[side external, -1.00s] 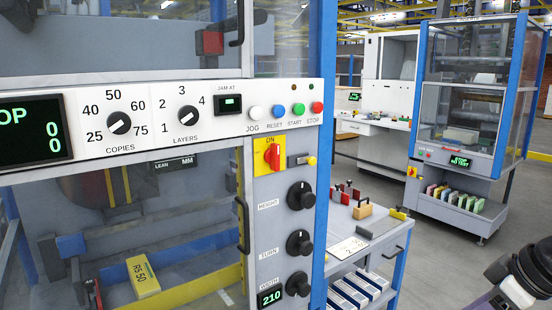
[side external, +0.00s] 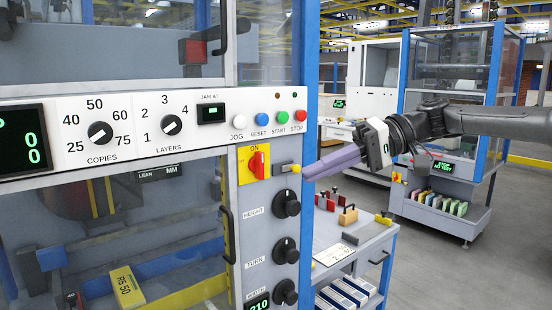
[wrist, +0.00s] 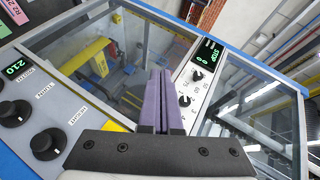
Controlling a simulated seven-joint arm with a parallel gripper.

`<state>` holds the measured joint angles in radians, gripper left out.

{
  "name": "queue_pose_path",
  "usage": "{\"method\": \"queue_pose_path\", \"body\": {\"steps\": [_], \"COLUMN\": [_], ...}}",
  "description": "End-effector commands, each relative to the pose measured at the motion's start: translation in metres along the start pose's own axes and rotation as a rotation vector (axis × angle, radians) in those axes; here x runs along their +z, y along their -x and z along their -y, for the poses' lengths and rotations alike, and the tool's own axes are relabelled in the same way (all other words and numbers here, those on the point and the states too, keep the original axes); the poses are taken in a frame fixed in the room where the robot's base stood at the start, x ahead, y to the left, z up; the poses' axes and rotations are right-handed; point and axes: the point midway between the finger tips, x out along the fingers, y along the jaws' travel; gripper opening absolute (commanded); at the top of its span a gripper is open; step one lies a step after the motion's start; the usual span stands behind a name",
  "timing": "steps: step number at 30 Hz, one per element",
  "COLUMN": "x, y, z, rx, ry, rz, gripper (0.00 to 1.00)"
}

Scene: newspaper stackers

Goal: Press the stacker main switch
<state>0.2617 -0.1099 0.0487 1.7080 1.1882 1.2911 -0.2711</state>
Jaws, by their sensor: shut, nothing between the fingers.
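The main switch (side external: 257,163) is a red rotary knob on a yellow plate marked ON, on the grey column below the stacker's white panel. A small grey piece with a yellow tip (side external: 295,168) sticks out just right of it. My gripper (side external: 306,172) is shut and empty, its purple fingers pointing left at the column from the right. In the side view the fingertips are right of the switch, near the yellow tip; I cannot tell whether they touch it. In the wrist view my gripper (wrist: 161,75) covers the middle, and the red knob is not visible.
Black knobs (side external: 287,204) marked HEIGHT, TURN and WIDTH run down the column below the switch. JOG, RESET, START and STOP buttons (side external: 299,116) sit above. A blue post (side external: 305,225) edges the column. A cart (side external: 365,240) with stamps and boxes stands to the right.

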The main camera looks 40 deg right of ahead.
Motion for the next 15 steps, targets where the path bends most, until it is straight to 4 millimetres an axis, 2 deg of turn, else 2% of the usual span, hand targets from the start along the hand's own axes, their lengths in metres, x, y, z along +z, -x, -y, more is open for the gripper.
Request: {"method": "queue_pose_path", "body": {"steps": [1,5,8,12,15], "x": [-0.026,-0.086,-0.13,-0.184,-0.211], "y": [0.001,0.009,0.02,0.039,0.052], "z": [-0.002,-0.008,-0.023,-0.059,-0.092], "rx": [-0.047,-0.17,-0.252,-0.336,-0.363], "ry": [-0.03,-0.086,-0.13,-0.195,-0.244], "rz": [-0.019,-0.076,-0.125,-0.198,-0.244], "gripper": [0.0,0.0,0.0,0.0,0.0]}}
